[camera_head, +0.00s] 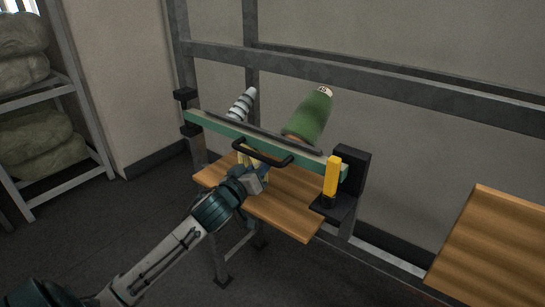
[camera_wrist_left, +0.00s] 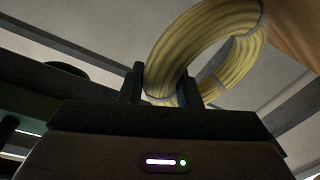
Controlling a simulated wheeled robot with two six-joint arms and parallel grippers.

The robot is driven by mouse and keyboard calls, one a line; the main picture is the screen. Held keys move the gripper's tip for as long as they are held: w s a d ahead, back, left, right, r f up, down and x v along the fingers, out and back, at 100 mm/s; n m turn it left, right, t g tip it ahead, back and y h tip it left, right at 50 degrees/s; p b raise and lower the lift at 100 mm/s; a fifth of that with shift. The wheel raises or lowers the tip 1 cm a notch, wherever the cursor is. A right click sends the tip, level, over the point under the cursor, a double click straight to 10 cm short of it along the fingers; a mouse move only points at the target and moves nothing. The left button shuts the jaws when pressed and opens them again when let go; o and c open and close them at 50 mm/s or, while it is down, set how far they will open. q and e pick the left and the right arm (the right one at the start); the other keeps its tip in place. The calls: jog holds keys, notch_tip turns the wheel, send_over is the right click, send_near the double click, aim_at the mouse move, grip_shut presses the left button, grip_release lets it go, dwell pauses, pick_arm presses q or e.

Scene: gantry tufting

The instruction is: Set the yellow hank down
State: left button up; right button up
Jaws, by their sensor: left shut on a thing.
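The yellow hank (camera_wrist_left: 205,42) is a ribbed yellow loop in the left wrist view. My left gripper (camera_wrist_left: 168,92) is shut on its lower side, with a finger at each side of the strand. In the head view my left gripper (camera_head: 258,174) is over the wooden board (camera_head: 285,207), just in front of the green beam. Only a little of the hank (camera_head: 243,158) shows there, partly hidden by the gripper and the black handle. I cannot tell whether the hank touches the board. My right gripper is out of view.
The green beam (camera_head: 220,126) with a black handle (camera_head: 262,158) crosses above the board. Another wooden top (camera_head: 495,245) is at right.

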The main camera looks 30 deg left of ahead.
pick_arm(q)
jog(key=w, duration=0.6)
jog(key=shift+w+f, duration=0.25)
jog(key=shift+w, duration=0.1)
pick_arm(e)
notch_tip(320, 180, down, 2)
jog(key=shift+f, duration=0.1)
pick_arm(q)
jog(key=shift+a, duration=0.1)
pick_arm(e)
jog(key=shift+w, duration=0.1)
pick_arm(q)
jog(key=o, duration=0.9)
jog(key=shift+f, duration=0.15)
jog(key=shift+o, duration=0.4)
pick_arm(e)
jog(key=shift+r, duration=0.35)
